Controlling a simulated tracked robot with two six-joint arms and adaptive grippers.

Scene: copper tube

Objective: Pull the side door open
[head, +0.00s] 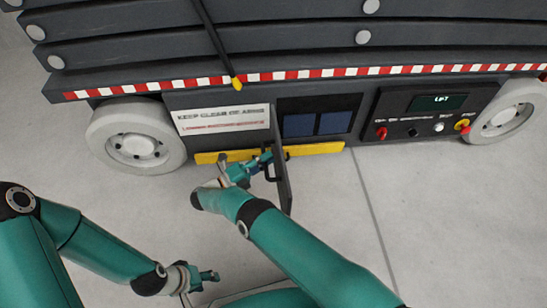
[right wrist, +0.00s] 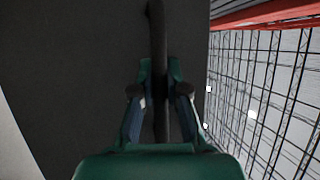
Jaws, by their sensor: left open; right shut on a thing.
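The side door (head: 284,188) is a dark grey panel on the machine's lower side. It stands swung out from the body, seen nearly edge-on in the head view, and its flat face fills much of the right wrist view (right wrist: 90,70). Its black bar handle (right wrist: 157,40) runs between the fingers of my right gripper (right wrist: 160,95). That gripper is shut on the handle, beside the door's left face in the head view (head: 264,162). My left gripper (head: 208,276) is open and empty, low over the floor and away from the door.
An opening with blue boxes (head: 316,124) shows right of the door, above a yellow strip (head: 315,149). A control panel (head: 425,114) with knobs is further right. Wheels (head: 136,143) stand at both sides. The grey floor (head: 430,230) at the right is clear.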

